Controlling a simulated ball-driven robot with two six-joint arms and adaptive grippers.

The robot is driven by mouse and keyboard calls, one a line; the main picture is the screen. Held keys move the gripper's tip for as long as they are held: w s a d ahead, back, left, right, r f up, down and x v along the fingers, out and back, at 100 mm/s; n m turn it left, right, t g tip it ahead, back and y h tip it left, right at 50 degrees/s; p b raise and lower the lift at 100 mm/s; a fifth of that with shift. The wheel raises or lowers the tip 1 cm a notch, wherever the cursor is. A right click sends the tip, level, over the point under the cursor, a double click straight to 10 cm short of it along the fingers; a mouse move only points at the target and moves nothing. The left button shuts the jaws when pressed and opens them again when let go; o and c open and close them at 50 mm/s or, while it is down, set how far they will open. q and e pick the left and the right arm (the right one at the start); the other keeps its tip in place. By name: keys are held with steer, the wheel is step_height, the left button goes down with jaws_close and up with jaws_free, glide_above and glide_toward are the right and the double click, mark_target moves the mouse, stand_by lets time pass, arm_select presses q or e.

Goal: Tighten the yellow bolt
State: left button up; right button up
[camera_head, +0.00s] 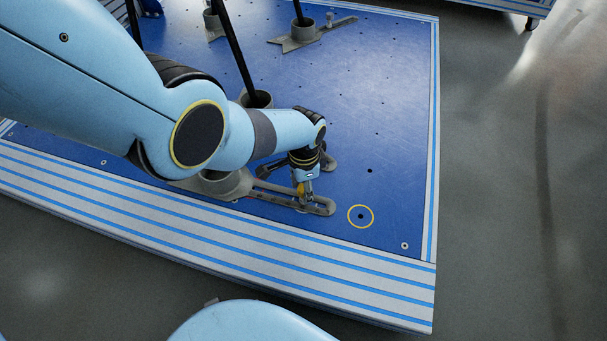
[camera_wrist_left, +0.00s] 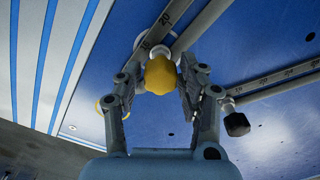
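The yellow bolt (camera_wrist_left: 161,76) has a lobed yellow head. It sits at a grey clamp bar with printed numbers, in the upper middle of the left wrist view. In the head view a bit of the bolt (camera_head: 301,189) shows beside the fingers. My left gripper (camera_wrist_left: 161,82) has a finger on each side of the bolt head, and the pads look closed against it. In the head view my left gripper (camera_head: 304,187) points down at the grey clamp foot (camera_head: 318,206). My right gripper is not in view.
A second bar carries a black-headed bolt (camera_wrist_left: 236,123), to the right of my fingers. The blue platform (camera_head: 395,150) has small holes and a yellow ring (camera_head: 360,216). Black posts stand in grey feet behind my arm. The platform's right part is clear.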

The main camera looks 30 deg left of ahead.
arm_select(q)
steer(key=shift+o, duration=1.1)
steer(key=n, duration=0.4)
steer(key=n, duration=0.3)
steer(key=shift+n, duration=0.6)
